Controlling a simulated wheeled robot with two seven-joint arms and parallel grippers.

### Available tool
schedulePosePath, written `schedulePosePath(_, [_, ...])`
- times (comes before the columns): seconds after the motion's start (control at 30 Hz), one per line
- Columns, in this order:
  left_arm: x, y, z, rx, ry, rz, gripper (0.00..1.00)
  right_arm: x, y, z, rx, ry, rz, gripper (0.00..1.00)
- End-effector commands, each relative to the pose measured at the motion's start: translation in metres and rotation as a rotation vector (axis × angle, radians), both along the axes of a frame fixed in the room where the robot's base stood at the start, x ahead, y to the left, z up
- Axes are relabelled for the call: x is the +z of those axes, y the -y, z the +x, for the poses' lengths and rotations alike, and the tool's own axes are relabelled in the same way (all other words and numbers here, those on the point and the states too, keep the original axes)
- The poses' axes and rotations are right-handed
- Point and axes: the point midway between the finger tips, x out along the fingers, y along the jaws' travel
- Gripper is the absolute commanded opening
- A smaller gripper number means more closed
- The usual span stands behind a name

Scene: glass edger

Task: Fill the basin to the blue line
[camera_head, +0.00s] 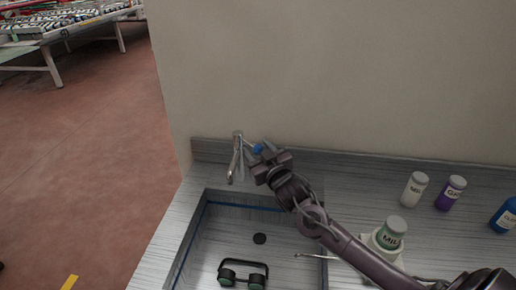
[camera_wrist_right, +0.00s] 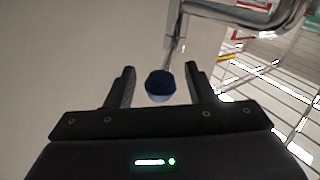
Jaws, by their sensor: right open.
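The basin (camera_head: 222,238) is sunk in the grey counter, with a blue line (camera_head: 240,206) along its inner wall near the top. A dark round drain (camera_head: 260,238) shows in its floor, and I see no water. The chrome faucet (camera_head: 236,158) stands behind the basin. Its blue-tipped handle (camera_head: 257,149) points right; in the right wrist view the blue knob (camera_wrist_right: 160,84) sits between the fingertips, with gaps on both sides. My right gripper (camera_head: 264,160) is open at the handle; it also shows in the right wrist view (camera_wrist_right: 160,88). My left gripper is not in view.
A dark two-lobed object with a handle (camera_head: 243,274) lies in the basin. A green-labelled jar (camera_head: 391,233) stands on a white piece right of it, under my right arm. White (camera_head: 414,189), purple (camera_head: 450,193) and blue (camera_head: 505,215) bottles stand further right. A wall rises behind the counter.

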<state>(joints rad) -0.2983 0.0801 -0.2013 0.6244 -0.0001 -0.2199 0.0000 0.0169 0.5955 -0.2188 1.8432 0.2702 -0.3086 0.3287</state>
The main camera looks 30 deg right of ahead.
Motion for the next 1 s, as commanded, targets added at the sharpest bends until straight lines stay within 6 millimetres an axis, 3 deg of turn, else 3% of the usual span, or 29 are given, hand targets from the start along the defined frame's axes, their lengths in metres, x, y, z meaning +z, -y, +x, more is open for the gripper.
schedulePosePath(0.23, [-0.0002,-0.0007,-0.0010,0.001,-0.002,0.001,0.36,-0.0005,-0.0002,0.0006,0.001,-0.001,0.000,0.49])
schedulePosePath(0.6, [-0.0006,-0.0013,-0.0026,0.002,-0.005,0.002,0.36,-0.0005,-0.0002,0.0005,0.000,-0.001,0.000,0.00])
schedulePosePath(1.0, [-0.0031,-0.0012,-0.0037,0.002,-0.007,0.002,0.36,-0.0012,-0.0021,0.0003,-0.039,0.000,0.005,0.00])
